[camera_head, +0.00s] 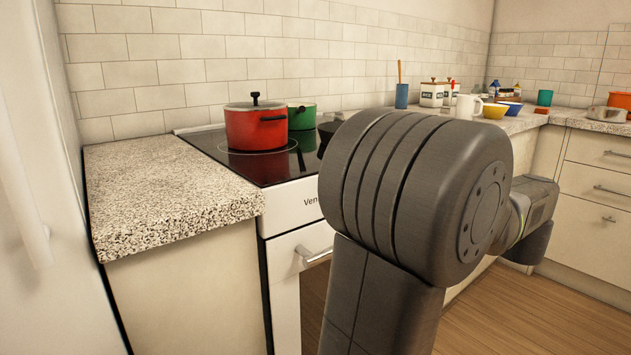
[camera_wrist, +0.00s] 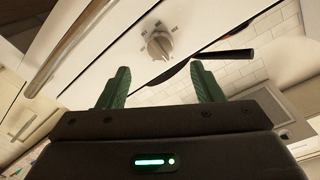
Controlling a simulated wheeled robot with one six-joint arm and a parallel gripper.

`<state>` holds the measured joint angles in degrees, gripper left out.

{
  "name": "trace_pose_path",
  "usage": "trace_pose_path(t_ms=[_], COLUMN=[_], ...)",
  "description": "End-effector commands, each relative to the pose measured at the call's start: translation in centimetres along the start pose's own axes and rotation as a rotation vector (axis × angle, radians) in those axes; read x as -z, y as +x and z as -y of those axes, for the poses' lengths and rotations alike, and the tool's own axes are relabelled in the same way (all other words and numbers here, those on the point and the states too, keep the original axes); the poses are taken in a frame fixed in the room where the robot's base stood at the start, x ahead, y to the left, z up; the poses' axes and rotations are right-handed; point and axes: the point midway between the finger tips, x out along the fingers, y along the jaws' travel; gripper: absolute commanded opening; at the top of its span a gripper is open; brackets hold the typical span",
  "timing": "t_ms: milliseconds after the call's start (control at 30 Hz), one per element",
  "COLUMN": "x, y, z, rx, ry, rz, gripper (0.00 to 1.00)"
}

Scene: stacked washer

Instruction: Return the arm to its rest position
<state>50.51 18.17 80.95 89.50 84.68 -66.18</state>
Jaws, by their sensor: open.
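My arm (camera_head: 400,200) fills the middle and right of the head view, dark grey and bent. Its far end points to the right, and the gripper fingers do not show clearly there. In the wrist view my gripper (camera_wrist: 158,88) has two green fingers standing apart, with nothing between them. Beyond the fingers is the stove's white front panel with a round knob (camera_wrist: 160,46). The fingers look apart from the knob, though the exact distance is unclear.
A stove (camera_head: 300,205) carries a red pot (camera_head: 256,128) and a green pot (camera_head: 301,117). A speckled counter (camera_head: 165,185) stands left of it. A metal handle (camera_wrist: 65,45) crosses the wrist view's upper left. Drawers (camera_head: 598,185) stand at right; wooden floor (camera_head: 530,315) is clear.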

Motion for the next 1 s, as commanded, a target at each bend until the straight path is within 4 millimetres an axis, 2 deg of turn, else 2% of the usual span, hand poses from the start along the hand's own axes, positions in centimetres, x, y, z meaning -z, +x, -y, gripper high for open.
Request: trace_pose_path(t_ms=[33,467,1000], x=[-0.2,-0.2,0.5], y=[1.1,9.0,8.6], z=[-0.1,0.0,0.3], rx=[0.004,0.004,-0.007], ry=[-0.001,-0.001,0.454], rz=[0.003,0.001,0.03], gripper=[0.6,0.6,0.6])
